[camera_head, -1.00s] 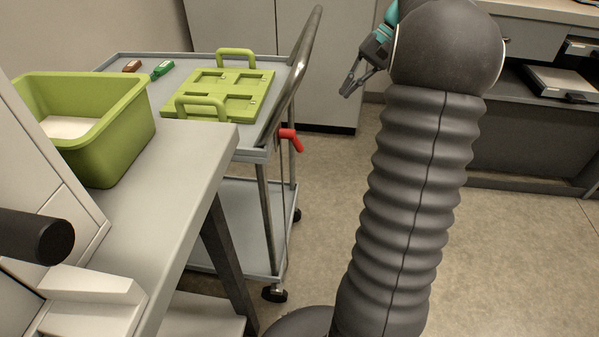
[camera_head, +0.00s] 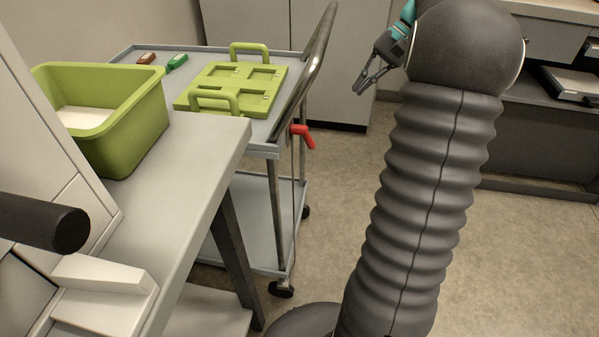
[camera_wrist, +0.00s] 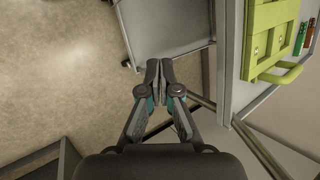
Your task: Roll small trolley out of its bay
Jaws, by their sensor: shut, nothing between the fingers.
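The small trolley (camera_head: 262,129) is a grey two-shelf cart with castors, standing behind the bench at the left. Its dark push handle (camera_head: 318,62) rises at its right end, with a red lever (camera_head: 302,135) below. A green tray with handles (camera_head: 232,88) lies on its top shelf, and it also shows in the wrist view (camera_wrist: 268,38). My gripper (camera_head: 358,92) is shut and empty, to the right of the handle and apart from it in the picture. In the wrist view my gripper (camera_wrist: 159,66) has its fingertips together, over the trolley's grey lower shelf or the floor near it.
A grey bench (camera_head: 185,165) with a green bin (camera_head: 140,130) stands in front of the trolley's left side. A brown and a green item (camera_head: 177,62) lie on the trolley top. A cabinet (camera_head: 335,90) stands behind. Open floor (camera_head: 325,235) lies right of the trolley.

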